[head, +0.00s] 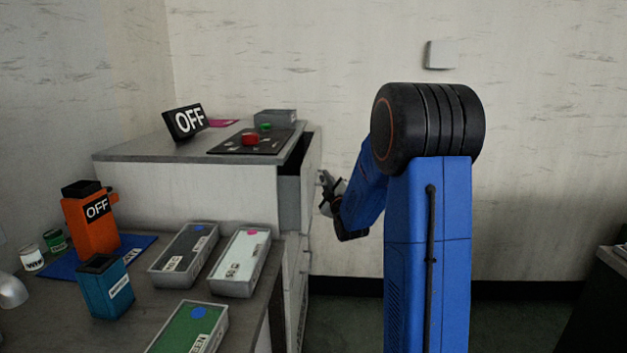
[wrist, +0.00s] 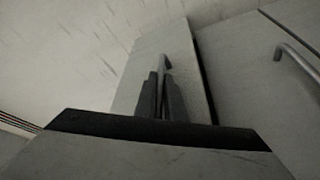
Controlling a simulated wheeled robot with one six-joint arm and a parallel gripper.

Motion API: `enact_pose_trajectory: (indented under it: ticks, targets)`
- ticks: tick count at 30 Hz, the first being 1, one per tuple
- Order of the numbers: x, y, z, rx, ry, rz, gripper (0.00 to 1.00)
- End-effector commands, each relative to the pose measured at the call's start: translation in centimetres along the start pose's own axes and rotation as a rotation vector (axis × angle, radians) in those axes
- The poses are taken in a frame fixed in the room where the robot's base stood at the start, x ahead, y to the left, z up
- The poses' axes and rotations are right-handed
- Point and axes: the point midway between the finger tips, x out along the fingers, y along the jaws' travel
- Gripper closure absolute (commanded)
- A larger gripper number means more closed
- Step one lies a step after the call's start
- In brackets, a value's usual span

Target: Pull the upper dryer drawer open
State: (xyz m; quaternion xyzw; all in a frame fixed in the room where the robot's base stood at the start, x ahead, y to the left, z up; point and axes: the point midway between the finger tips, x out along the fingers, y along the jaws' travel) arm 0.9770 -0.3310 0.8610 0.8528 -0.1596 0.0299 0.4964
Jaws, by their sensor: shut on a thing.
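The upper dryer drawer (head: 290,203) stands partly out of the pale cabinet (head: 190,190). A dark opening shows at its top, and its inside is mostly hidden. In the wrist view its front panel (wrist: 135,85) stands out past a dark gap on the right. My gripper (head: 324,183) is at the outer face of that panel, at the cabinet's right side. In the wrist view my gripper (wrist: 164,88) is shut on the drawer's metal bar handle (wrist: 165,62), which lies between the two dark fingers.
A second bar handle (wrist: 295,60) is on a neighbouring panel. An OFF sign (head: 185,122) and a black control panel (head: 255,140) sit on the cabinet top. Labelled trays (head: 240,262) lie on the bench (head: 262,305) at left. The floor right of the cabinet looks clear.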

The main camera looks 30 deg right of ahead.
Motion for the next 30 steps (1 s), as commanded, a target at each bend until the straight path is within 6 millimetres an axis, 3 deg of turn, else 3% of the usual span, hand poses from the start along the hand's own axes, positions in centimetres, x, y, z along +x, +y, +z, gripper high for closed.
enact_pose_trajectory:
  ticks: [3, 15, 22, 30]
  targets:
    - [-1.2, 1.9, 2.9, -0.001, -0.006, 0.002, 1.0]
    - [-4.7, 7.6, 11.0, -0.001, -0.007, 0.001, 1.0]
    - [-6.0, 9.9, 14.1, 0.0, -0.004, 0.001, 1.0]
    - [-6.8, 11.1, 15.8, 0.001, -0.003, -0.001, 1.0]
